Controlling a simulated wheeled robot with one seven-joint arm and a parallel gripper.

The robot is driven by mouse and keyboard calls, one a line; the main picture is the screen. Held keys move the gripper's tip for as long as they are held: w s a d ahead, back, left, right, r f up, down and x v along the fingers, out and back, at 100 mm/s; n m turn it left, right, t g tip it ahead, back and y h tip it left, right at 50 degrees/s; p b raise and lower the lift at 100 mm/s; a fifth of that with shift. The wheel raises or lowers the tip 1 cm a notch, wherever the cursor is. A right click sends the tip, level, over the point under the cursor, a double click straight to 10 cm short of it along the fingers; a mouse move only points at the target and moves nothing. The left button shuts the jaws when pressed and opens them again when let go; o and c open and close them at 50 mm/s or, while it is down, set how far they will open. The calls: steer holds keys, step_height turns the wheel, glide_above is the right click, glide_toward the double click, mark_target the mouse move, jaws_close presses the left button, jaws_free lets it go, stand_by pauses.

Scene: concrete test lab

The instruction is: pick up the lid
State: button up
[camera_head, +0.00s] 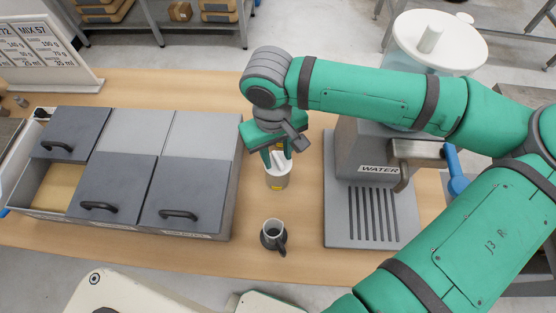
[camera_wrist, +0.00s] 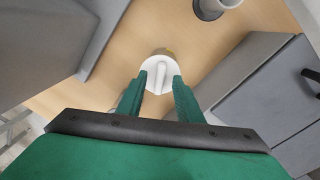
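A white lid (camera_wrist: 146,76) with a raised bar handle sits on a small canister (camera_head: 277,182) on the wooden table. In the head view the lid (camera_head: 277,162) is partly hidden by my fingers. My gripper (camera_head: 278,157) points down over the canister. In the wrist view my gripper (camera_wrist: 158,84) is open, with its green fingers apart on either side of the lid's handle. Visible gaps separate the handle from both fingers. The canister stands upright, and its body is mostly hidden below the lid in the wrist view.
A water dispenser (camera_head: 343,190) stands close to the right, under my arm. A grey bin unit (camera_head: 232,205) with handled covers is at left. Bare table (camera_head: 225,262) lies at the front.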

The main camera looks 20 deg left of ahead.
jaws_close()
